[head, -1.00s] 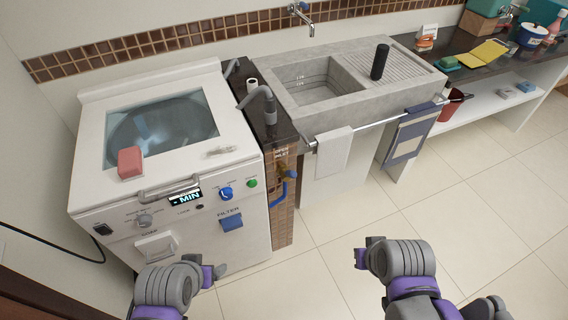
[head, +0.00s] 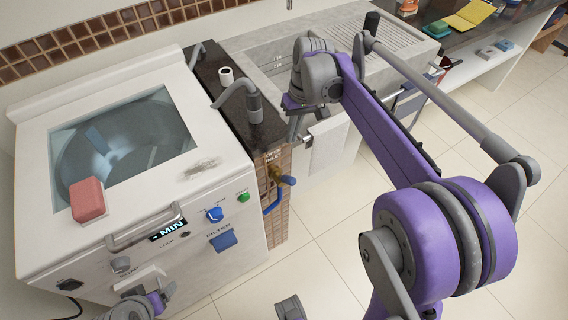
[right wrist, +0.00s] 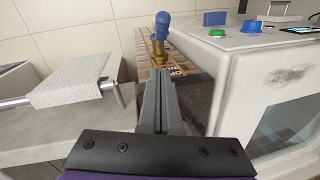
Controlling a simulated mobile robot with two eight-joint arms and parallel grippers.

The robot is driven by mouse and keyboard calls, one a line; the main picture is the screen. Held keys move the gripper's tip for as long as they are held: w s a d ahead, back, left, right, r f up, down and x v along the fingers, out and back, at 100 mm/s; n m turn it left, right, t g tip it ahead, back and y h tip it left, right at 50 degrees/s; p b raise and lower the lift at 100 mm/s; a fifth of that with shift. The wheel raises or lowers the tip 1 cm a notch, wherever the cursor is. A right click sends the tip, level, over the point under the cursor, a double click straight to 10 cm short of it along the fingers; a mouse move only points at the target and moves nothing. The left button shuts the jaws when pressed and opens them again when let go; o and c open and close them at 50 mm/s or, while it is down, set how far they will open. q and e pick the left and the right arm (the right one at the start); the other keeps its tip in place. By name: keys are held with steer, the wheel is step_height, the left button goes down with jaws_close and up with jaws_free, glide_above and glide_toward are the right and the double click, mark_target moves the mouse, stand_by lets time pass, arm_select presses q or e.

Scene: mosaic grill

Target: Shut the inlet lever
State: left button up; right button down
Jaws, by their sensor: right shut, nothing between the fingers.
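The inlet lever (head: 288,180) is a blue handle on a brass valve (head: 274,172), on the tiled column right of the washing machine. In the head view the handle sticks out to the right. In the right wrist view the blue handle (right wrist: 164,24) stands above the brass body, just beyond the fingertips. My right gripper (head: 292,128) is shut and empty, above the lever and apart from it; its fingers (right wrist: 162,72) point towards the valve in the wrist view. My left gripper (head: 160,302) is low at the bottom left, partly cut off; its jaws are unclear.
The washing machine (head: 205,165) with a red sponge (head: 88,198) on top stands left of the column. A grey pipe (head: 252,100) rises from the dark counter. A cloth (right wrist: 72,80) hangs on the sink's rail to the right. The floor (head: 340,250) in front is clear.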

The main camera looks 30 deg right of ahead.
mark_target(286, 179)
steer(key=shift+s+a+f+b, duration=0.15)
steer(key=shift+s+a+f, duration=0.25)
steer(key=shift+f, duration=1.3)
steer(key=shift+s+a+f+b, duration=0.15)
steer(key=shift+s+a+f, duration=0.25)
steer(key=shift+f, duration=1.25)
steer(key=shift+s+a+f+b, duration=0.15)
steer(key=shift+s+a+f, duration=0.25)
steer(key=shift+f, duration=1.3)
steer(key=shift+s+d, duration=0.1)
steer(key=shift+s, duration=0.05)
